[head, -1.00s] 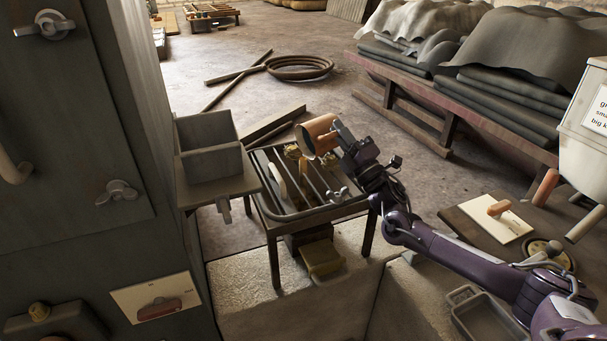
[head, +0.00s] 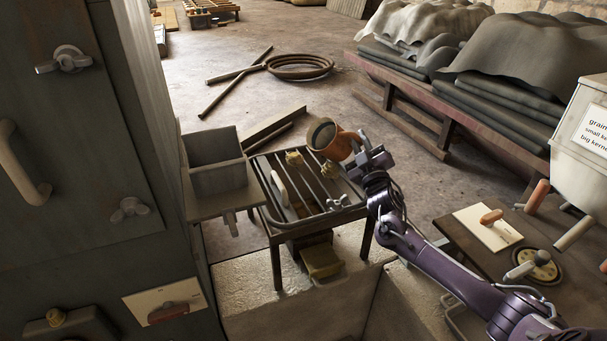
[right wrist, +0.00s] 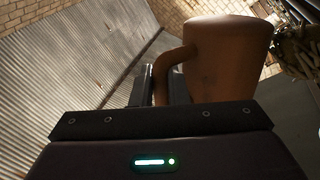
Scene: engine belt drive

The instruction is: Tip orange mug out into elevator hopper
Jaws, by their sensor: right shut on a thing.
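The orange mug (head: 343,147) is in the air above the slatted stand, right of the hopper. Its mouth shows toward the upper left, with a greyish inside; I cannot tell what it holds. My right gripper (head: 356,158) is shut on the mug's handle. In the right wrist view the mug (right wrist: 228,62) stands beyond my gripper (right wrist: 160,85), its handle at the fingers. The grey open box that looks like the elevator hopper (head: 219,180) sits at the tall grey cabinet's side, apart from the mug. Its inside shows no clear contents. My left gripper is not in view.
The slatted metal stand (head: 312,215) with yellow knobs is below the mug. The tall grey cabinet (head: 75,150) fills the left. A board with a white plate (head: 487,229) and a white labelled bin (head: 580,135) are at right.

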